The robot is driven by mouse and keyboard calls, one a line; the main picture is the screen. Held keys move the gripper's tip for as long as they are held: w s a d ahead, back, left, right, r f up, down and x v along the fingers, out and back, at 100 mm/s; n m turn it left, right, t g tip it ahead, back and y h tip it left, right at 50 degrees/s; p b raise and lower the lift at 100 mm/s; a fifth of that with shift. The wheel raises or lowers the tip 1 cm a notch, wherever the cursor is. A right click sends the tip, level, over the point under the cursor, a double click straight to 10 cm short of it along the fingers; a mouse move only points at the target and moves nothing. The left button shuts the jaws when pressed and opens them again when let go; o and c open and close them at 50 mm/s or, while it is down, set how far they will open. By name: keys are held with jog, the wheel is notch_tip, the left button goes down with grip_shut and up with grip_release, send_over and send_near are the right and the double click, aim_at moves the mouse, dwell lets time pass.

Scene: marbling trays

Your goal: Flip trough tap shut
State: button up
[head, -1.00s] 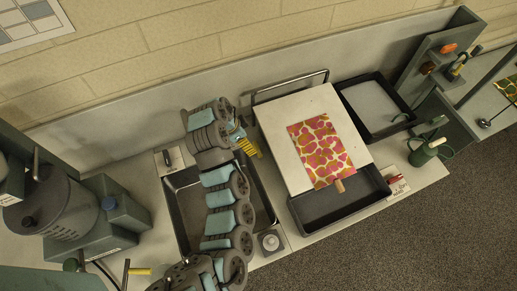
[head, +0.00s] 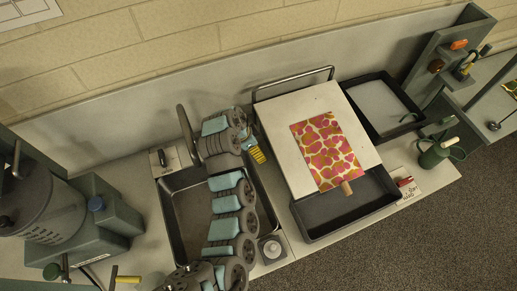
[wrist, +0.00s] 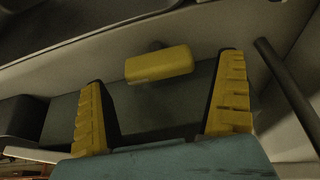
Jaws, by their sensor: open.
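In the wrist view a yellow block-shaped handle (wrist: 160,63), apparently the tap lever, lies across the gap between the fingertips. My gripper (wrist: 163,98) is open, with a ridged yellow finger on either side of the handle and touching neither end. Whether the handle is fully between the fingers or just beyond them I cannot tell. In the head view my gripper (head: 257,154) is over the right back part of the left trough (head: 166,215). The tap body is hidden there behind my arm.
A grey bar (head: 187,132) stands close to the left of my gripper. A white board (head: 283,128) with a patterned sheet (head: 328,152) lies to the right, over a dark tray (head: 375,195). Another yellow-ended lever (head: 127,279) is at the lower left. The back wall is close.

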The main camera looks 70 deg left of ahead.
jog(key=shift+x, duration=1.25)
jog(key=shift+d, duration=0.1)
jog(key=c, duration=1.1)
